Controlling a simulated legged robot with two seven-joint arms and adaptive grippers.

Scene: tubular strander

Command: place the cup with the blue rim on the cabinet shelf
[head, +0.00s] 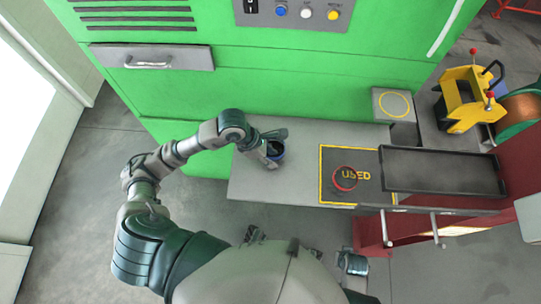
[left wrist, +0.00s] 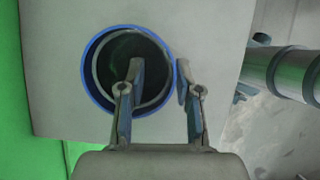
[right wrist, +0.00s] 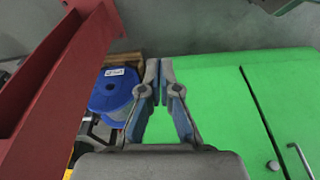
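The cup with the blue rim (head: 276,150) stands upright on the grey tabletop (head: 262,185), near its left end. It also shows from above in the left wrist view (left wrist: 88,87), with a dark inside. My left gripper (head: 268,153) is at the cup. In the left wrist view its fingers (left wrist: 159,78) are apart, one over the cup's opening and one just outside the rim's right side. I cannot tell whether either touches the wall. My right gripper (right wrist: 160,68) is shut and empty, away from the cup. The green cabinet (head: 290,75) stands behind the table; I cannot make out which part is its shelf.
A yellow-edged square marked USED (head: 335,160) bears a red ring (head: 345,178). A dark tray (head: 440,173) lies right of it. A grey block with a yellow circle (head: 395,104) stands behind. A yellow machine part (head: 466,98) and a red frame (head: 490,205) are at right.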

